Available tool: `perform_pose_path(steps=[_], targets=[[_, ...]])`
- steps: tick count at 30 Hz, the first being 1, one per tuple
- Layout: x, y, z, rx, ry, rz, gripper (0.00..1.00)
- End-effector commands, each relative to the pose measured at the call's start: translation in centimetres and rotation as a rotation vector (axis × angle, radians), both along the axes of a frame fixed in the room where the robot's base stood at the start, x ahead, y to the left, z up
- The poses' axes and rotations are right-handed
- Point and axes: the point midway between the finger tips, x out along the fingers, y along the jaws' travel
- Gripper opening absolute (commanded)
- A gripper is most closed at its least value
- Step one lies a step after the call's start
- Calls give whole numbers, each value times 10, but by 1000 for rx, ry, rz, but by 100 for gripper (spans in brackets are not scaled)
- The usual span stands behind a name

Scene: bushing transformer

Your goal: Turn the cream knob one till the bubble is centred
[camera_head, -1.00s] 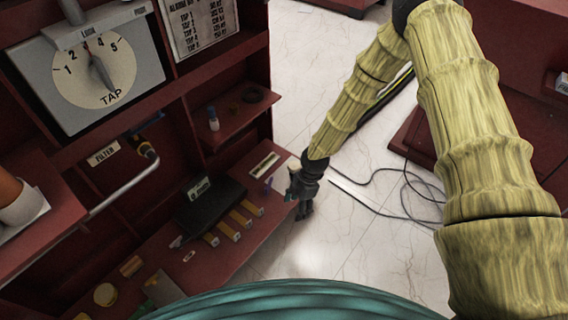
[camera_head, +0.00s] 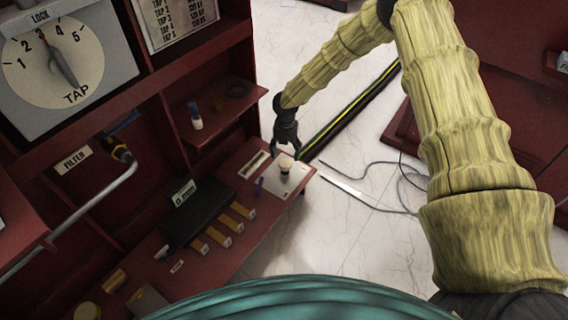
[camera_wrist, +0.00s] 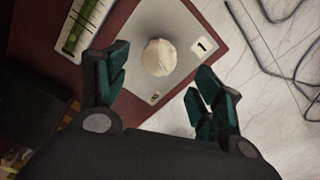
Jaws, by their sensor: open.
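The level vial (camera_head: 254,164) lies left of the plate. In the wrist view, the vial (camera_wrist: 80,27) is greenish with dark marks; the bubble's exact position is unclear.
A black box (camera_head: 200,211) and several yellow strips (camera_head: 230,224) lie on the bench to the left. A small blue-and-white bottle (camera_head: 195,117) stands on the shelf above. Cables (camera_head: 400,175) lie on the pale floor to the right.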

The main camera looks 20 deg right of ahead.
Motion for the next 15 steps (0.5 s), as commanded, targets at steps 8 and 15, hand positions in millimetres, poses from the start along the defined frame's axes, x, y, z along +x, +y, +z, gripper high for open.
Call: perform_pose_path(steps=[8, 15], targets=[[0, 2, -45, 0, 1, 0, 67], [0, 2, -60, 0, 1, 1, 67]])
